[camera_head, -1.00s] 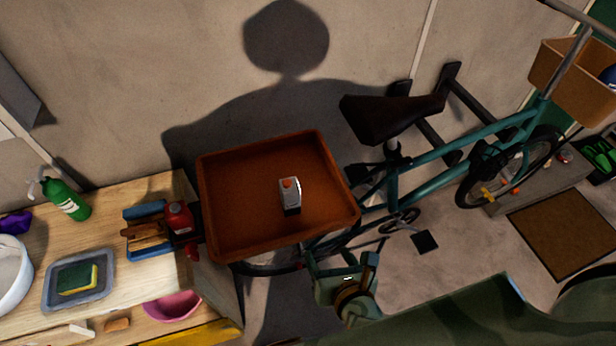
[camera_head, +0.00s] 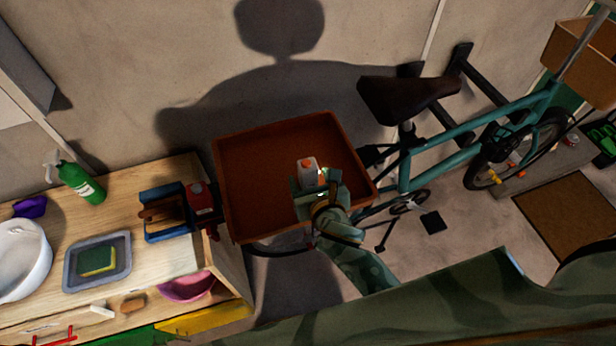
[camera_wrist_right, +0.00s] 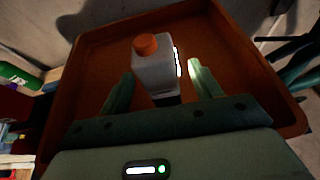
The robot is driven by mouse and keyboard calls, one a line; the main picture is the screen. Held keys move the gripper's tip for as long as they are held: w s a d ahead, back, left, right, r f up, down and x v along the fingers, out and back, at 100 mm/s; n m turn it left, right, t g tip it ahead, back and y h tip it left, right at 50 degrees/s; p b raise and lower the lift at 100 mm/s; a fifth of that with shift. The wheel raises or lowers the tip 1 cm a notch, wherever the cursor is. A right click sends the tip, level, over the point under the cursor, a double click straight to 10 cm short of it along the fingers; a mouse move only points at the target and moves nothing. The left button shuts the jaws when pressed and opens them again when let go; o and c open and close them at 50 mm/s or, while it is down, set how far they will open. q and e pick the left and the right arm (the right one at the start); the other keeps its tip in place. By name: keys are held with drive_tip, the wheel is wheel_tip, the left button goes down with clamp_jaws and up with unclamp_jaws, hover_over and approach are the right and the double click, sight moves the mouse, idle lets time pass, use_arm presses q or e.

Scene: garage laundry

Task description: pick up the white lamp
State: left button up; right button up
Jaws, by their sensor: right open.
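The white lamp (camera_head: 307,168) is a small pale block with an orange knob on top. It lies inside the brown tray (camera_head: 226,196), towards its right half. My right gripper (camera_head: 312,178) reaches over the tray's front edge and covers the lamp's near part in the head view. In the right wrist view the lamp (camera_wrist_right: 153,70) is ahead, between the two green fingers of the open gripper (camera_wrist_right: 158,88). I see gaps on both sides and cannot tell how deep the fingers reach. My left gripper is not in view.
A wooden bench (camera_head: 140,263) stands at the left with a green bottle (camera_head: 81,184), a grey tray holding a sponge (camera_head: 98,261) and a pink bowl (camera_head: 188,287). A teal bicycle (camera_head: 450,150) stands close to the tray's right side. The rest of the tray floor is empty.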

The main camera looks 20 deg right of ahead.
drive_tip(key=x, duration=0.2)
drive_tip(key=shift+w+f, duration=0.15)
drive_tip(key=shift+w, duration=0.1)
drive_tip(key=shift+s, duration=0.1)
drive_tip(key=shift+c, duration=0.3)
drive_tip(key=c, duration=1)
drive_tip(key=shift+c, duration=0.4)
